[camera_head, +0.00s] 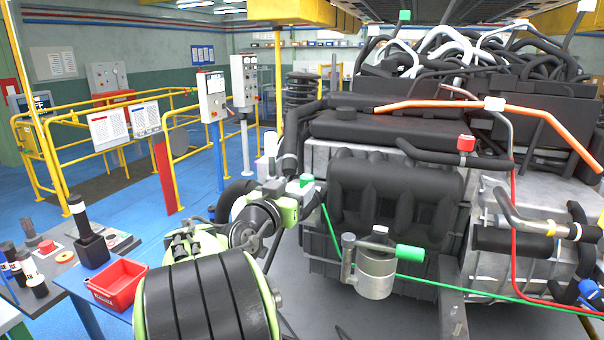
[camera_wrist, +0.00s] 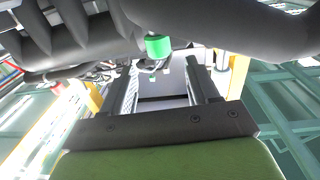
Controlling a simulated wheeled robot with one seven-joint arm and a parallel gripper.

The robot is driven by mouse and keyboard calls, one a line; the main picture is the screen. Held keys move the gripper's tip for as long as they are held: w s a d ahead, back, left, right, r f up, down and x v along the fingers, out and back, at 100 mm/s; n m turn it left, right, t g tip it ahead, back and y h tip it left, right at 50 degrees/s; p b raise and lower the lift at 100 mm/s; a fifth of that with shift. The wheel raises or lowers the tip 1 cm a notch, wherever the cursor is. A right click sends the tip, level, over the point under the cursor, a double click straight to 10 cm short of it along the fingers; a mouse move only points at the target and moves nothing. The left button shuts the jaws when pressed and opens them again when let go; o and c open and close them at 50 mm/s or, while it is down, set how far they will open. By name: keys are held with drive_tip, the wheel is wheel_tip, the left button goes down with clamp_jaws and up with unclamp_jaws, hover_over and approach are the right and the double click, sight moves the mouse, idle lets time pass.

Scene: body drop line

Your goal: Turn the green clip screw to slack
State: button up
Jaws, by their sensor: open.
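A small green screw head (camera_head: 306,179), which looks like the green clip screw, sits beside the dark hose at the left end of the engine. In the wrist view a green cylindrical head (camera_wrist: 158,46), apparently the same screw, shows just above the gap between my fingers. My gripper (camera_wrist: 165,72) is open, with one finger on each side of an empty gap. In the head view my gripper (camera_head: 290,194) is partly hidden by my arm and lies close to the screw. I cannot tell whether a finger touches it.
The dark engine block (camera_head: 398,195) fills the space right of my gripper. A metal canister (camera_head: 376,275) with a green cylinder (camera_head: 410,252) stands lower right. A thin green line (camera_head: 470,292) and a red hose (camera_head: 513,215) cross the front. A red bin (camera_head: 118,284) stands at lower left.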

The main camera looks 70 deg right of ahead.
sight(307, 181)
drive_tip(key=d, duration=0.1)
drive_tip(key=d+p, duration=0.1)
drive_tip(key=d, duration=0.1)
drive_tip(key=s+d, duration=0.1)
drive_tip(key=d, duration=0.1)
drive_tip(key=shift+d, duration=0.25)
drive_tip(key=shift+a, duration=0.1)
drive_tip(key=c, duration=1)
drive_tip(key=shift+s+n+t, duration=0.15)
drive_tip(key=shift+n+t, duration=0.45)
drive_tip(key=shift+t, duration=0.35)
drive_tip(key=shift+s+n+t, duration=0.15)
drive_tip(key=shift+n+t, duration=0.45)
drive_tip(key=shift+t, duration=0.35)
drive_tip(key=shift+c, duration=0.2)
drive_tip(key=shift+n+t+b, duration=0.45)
drive_tip(key=shift+n+t, duration=0.55)
drive_tip(key=shift+t, duration=0.5)
drive_tip(key=o, duration=1)
drive_tip(key=shift+o, duration=0.2)
drive_tip(key=shift+f, duration=0.1)
